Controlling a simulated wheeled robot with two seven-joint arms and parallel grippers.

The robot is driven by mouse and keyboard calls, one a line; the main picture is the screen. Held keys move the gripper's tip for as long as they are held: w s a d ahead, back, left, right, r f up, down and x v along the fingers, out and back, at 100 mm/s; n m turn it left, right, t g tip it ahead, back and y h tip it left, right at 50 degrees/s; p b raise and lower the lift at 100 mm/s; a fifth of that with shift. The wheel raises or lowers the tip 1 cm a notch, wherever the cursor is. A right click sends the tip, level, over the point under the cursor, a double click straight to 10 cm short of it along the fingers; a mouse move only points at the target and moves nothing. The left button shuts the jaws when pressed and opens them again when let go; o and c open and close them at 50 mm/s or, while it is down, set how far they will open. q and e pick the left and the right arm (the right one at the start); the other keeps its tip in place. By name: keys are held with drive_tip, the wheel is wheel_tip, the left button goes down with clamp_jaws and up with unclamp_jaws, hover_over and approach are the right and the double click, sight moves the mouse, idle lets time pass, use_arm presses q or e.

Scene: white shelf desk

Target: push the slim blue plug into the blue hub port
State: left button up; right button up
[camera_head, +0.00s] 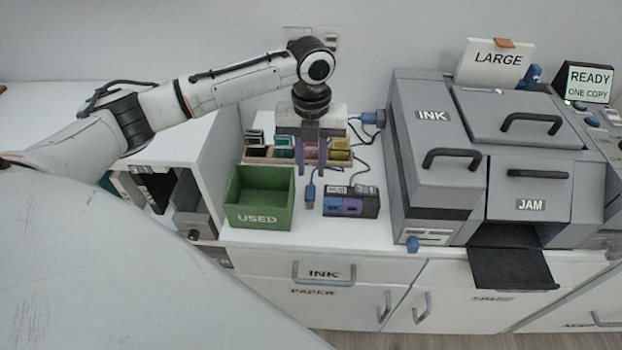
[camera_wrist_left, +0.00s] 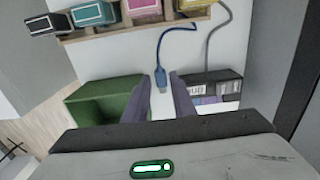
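The slim blue plug (camera_head: 310,204) is on a blue cable on the white desk, between the green box and the hub, its end toward the front edge. It also shows in the left wrist view (camera_wrist_left: 161,80), in line with the gap between my fingertips. The black hub (camera_head: 366,203) lies right of the plug, with a blue port (camera_head: 334,203) at its front left and a purple one beside it. The hub shows partly in the left wrist view (camera_wrist_left: 225,76). My left gripper (camera_head: 309,173) is open and empty, pointing down above the cable; contact cannot be told. My right gripper is out of view.
A green USED box (camera_head: 260,216) stands close left of the plug. An ink cartridge rack (camera_head: 340,157) is behind. The grey printer (camera_head: 436,170) stands to the right, with a narrow clear strip between it and the hub. The desk's front edge is near.

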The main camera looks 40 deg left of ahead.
sight(311, 186)
use_arm(q)
drive_tip(key=shift+f, duration=2.8)
clamp_jaws()
drive_tip(key=shift+r, duration=0.1)
